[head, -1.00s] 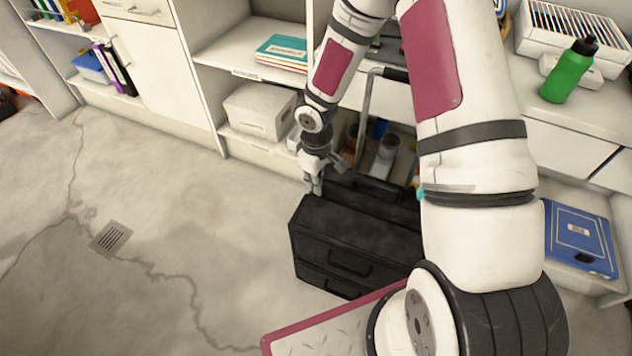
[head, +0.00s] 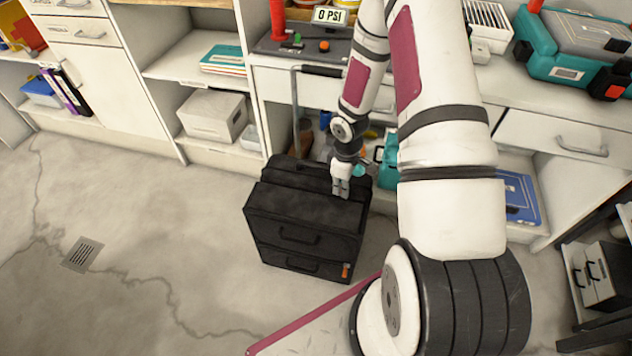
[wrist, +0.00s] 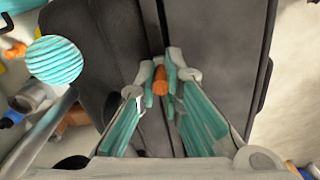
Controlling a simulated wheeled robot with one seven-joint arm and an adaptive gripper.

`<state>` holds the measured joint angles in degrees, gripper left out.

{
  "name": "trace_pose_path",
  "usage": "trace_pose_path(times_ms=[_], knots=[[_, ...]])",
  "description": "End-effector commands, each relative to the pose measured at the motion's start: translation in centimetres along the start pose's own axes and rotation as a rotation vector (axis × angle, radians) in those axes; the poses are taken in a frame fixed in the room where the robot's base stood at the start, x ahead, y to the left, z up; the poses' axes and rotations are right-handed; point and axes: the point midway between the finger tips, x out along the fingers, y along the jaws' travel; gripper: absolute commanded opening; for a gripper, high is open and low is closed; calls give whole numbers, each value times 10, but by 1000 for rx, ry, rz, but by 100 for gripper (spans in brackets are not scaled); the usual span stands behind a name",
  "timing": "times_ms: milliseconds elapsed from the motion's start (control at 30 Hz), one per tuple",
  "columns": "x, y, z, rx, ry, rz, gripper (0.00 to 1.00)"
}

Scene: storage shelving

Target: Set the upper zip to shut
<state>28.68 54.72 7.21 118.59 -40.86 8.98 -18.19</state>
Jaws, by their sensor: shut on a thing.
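A black soft case (head: 300,222) with a tall handle stands on the floor in front of the shelving. My gripper (head: 341,192) is at its top, near the right end, pointing down. In the wrist view, the fingers (wrist: 160,85) are closed around an orange zip pull (wrist: 160,80) at the seam along the case (wrist: 205,40). The pull is hidden by the fingers in the head view. A second orange pull (head: 346,270) sits low on the case's front, at the right. How far the upper zip's teeth are joined cannot be told.
Shelving with a white box (head: 212,115) stands behind the case. The case's handle bar (head: 322,71) rises close behind my wrist. The concrete floor (head: 150,230) to the left is clear. A dark rack (head: 600,285) stands at the right.

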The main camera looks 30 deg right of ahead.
Motion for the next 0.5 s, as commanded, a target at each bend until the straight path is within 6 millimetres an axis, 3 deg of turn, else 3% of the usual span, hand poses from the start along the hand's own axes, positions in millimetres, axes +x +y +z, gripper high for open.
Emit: trace_pose_path(times_ms=[33,200,500], knots=[[-2,0,14,2,-5,-6,0],[-1,5,43,0,-5,-7,0],[0,9,62,-1,-6,-7,0]])
